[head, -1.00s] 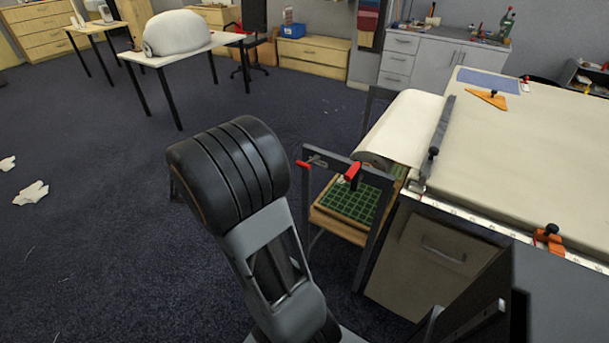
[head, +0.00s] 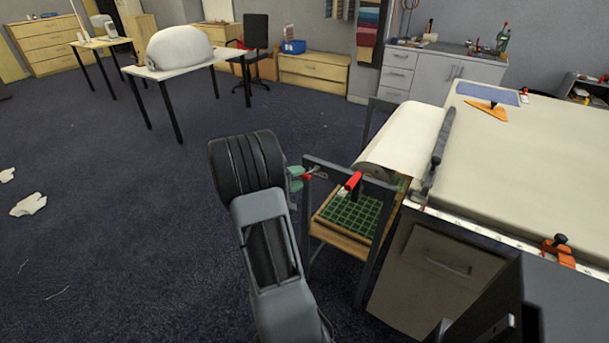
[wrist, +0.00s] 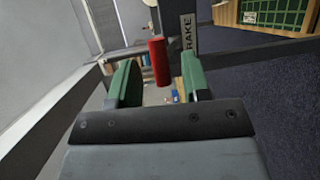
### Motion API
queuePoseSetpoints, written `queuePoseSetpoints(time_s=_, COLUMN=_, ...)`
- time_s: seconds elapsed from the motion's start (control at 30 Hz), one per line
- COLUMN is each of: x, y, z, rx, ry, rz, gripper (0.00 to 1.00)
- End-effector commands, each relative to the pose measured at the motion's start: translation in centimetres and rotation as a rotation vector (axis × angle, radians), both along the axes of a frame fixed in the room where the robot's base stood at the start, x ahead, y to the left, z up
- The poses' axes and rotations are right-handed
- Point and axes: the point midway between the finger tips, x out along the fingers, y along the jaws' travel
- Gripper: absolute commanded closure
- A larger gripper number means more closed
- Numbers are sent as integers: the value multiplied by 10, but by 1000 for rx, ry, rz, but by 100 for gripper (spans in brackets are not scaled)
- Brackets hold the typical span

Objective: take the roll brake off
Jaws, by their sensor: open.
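In the wrist view the red handle (wrist: 159,62) stands upright between my two green fingers, nearer the left one. A plate lettered "RAKE" (wrist: 187,32), its start cut off, is on the post behind it. My gripper (head: 297,179) is open at the handle, from the left in the head view; its fingers also show in the wrist view (wrist: 160,80). Whether a finger touches the handle I cannot tell. The white fabric roll (head: 402,138) lies on the stand.
A wooden shelf with a green mat (head: 352,213) is inside the stand. The long cloth table (head: 530,170) and a cabinet (head: 425,280) stand to the right. The floor to the left is mostly clear.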

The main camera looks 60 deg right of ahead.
Motion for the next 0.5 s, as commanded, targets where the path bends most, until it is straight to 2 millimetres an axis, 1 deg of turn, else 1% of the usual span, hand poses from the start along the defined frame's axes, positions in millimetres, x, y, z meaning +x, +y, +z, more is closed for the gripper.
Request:
queuePoseSetpoints(time_s=0.03, x=-3, y=-6, z=-1, rx=1, ry=-1, rz=-3, gripper=56)
queuePoseSetpoints(time_s=0.2, x=-8, y=-19, z=-3, rx=1, ry=0, rz=-1, gripper=56)
queuePoseSetpoints(time_s=0.5, x=-10, y=-24, z=-4, rx=1, ry=-1, rz=1, gripper=56)
